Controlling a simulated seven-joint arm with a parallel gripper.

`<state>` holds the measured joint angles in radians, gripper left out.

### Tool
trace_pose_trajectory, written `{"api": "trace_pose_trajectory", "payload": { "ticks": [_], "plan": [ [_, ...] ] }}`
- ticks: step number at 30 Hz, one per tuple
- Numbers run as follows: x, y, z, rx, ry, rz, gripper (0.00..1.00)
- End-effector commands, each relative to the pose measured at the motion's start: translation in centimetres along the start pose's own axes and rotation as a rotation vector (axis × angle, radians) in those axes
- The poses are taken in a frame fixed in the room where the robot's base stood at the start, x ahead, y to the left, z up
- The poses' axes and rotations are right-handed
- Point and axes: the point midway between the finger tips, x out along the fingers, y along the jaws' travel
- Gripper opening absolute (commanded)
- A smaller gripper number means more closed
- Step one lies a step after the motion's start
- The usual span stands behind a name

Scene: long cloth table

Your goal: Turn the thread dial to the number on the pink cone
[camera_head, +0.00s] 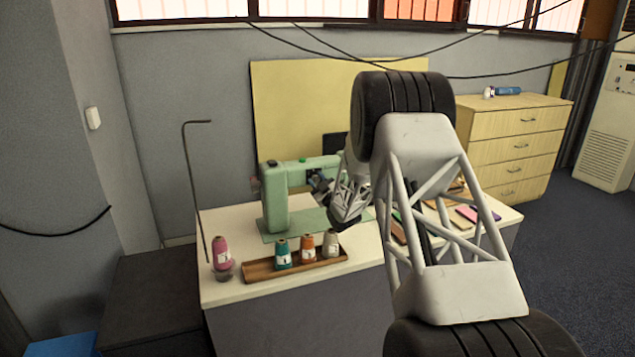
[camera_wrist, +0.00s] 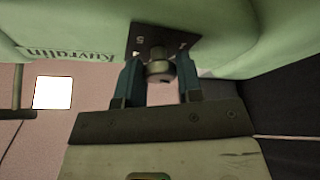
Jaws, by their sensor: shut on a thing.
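The pink cone (camera_head: 221,252) stands at the table's front left, on a small dark stand. Its white label carries a mark too small to read surely. The pale green sewing machine (camera_head: 275,200) stands behind the cones. In the wrist view, the round grey thread dial (camera_wrist: 160,69) sits on a dark plate (camera_wrist: 148,38) with small pale marks, only partly legible. My gripper (camera_wrist: 161,82) has its two teal fingers on either side of the dial and is shut on it. In the head view, my gripper (camera_head: 319,182) is at the machine's right end, and the dial is hidden.
A wooden tray (camera_head: 262,272) holds teal (camera_head: 283,254), orange (camera_head: 308,249) and grey (camera_head: 330,245) cones in front of the machine. A thin bent rod (camera_head: 189,170) rises at the table's left. Flat coloured items (camera_head: 466,214) lie at the right, partly behind my arm.

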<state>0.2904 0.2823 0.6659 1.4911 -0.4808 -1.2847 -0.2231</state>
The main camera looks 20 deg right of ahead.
Motion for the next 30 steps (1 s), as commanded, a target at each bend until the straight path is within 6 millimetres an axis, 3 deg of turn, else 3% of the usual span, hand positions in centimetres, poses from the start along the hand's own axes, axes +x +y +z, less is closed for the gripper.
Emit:
{"api": "trace_pose_trajectory", "payload": {
  "ticks": [18, 19, 23, 30],
  "plan": [
    [0.01, 0.02, -0.01, 0.054, 0.000, 0.023, 0.10],
    [0.01, 0.02, -0.01, 0.054, 0.000, 0.023, 0.38],
    [0.01, 0.01, -0.01, 0.053, 0.000, 0.022, 0.58],
    [0.00, -0.01, -0.01, 0.053, 0.000, 0.022, 0.58]
  ]
}}
